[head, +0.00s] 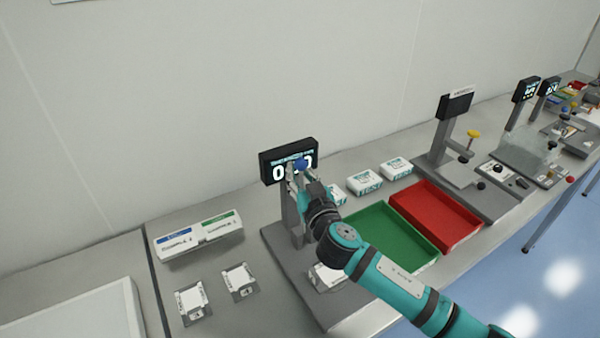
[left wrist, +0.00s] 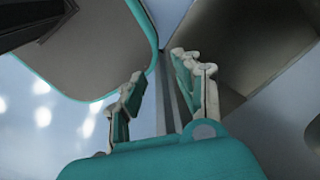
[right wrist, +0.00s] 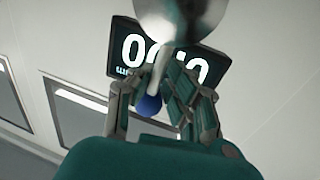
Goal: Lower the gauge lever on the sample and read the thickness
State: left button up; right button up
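The thickness gauge stands on the bench with a dark display (head: 288,160) on its post. Its large white digits are partly covered, so I cannot read the full value. My right gripper (head: 303,172) is raised in front of the display, at the gauge's blue lever knob (head: 300,163). In the right wrist view the blue knob (right wrist: 150,104) lies between the parted fingers; I see no clear grip on it. A white sample (head: 328,276) lies on the gauge base, partly hidden by my right arm. My left gripper (left wrist: 160,85) is open and empty, away from the bench.
A green tray (head: 428,262) and a red tray (head: 445,236) sit right of the gauge, with white boxes (head: 364,183) behind. A labelled holder (head: 200,237) and two sample cards (head: 239,281) are on the left. Another instrument (head: 455,106) stands farther right.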

jog(key=shift+w+d, duration=0.15)
jog(key=shift+d, duration=0.2)
grip_shut()
jog(key=shift+o, duration=0.6)
grip_release()
jog(key=o, duration=0.9)
jog(key=shift+a, duration=0.15)
